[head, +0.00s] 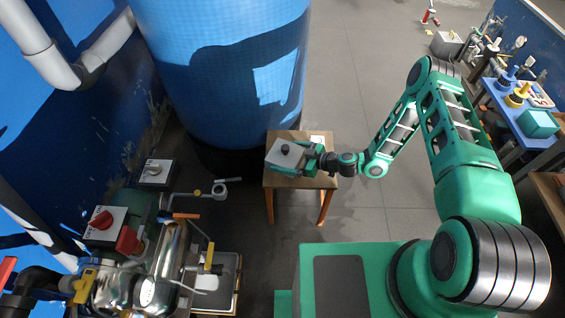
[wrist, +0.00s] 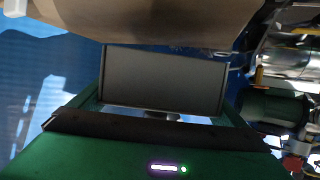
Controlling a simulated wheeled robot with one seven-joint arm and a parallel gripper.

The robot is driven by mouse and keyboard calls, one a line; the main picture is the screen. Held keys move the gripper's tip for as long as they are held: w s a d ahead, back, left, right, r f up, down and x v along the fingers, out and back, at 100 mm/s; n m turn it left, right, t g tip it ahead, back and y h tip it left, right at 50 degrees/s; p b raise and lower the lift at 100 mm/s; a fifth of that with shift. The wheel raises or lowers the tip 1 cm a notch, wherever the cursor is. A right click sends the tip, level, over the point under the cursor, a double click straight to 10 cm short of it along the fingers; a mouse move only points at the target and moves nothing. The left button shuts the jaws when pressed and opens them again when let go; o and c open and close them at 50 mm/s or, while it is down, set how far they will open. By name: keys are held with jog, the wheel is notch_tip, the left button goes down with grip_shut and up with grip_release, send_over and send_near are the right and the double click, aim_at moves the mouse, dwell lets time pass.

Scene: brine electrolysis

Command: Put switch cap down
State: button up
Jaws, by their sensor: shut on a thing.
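The switch cap (head: 286,153) is a light grey box-like cover with a dark round knob on its top face. In the head view it is at the small wooden table (head: 276,181). My gripper (head: 301,163) reaches it from the right and is shut on it. In the wrist view a dark grey flat face, likely the cap (wrist: 165,78), fills the space between the green fingers. The tan table edge (wrist: 150,18) shows close by at the top. I cannot tell whether the cap touches the tabletop.
A large blue tank (head: 225,65) stands right behind the table. A grey switch box (head: 157,172), a red-knob switch box (head: 103,224) and piping are at the left. A blue bench (head: 512,108) with equipment is at the far right. The floor between is clear.

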jog(key=shift+f, duration=2)
jog(key=o, duration=0.7)
jog(key=shift+f, duration=0.1)
jog(key=shift+o, duration=0.2)
jog(key=v, duration=1.2)
jog(key=shift+w, duration=0.1)
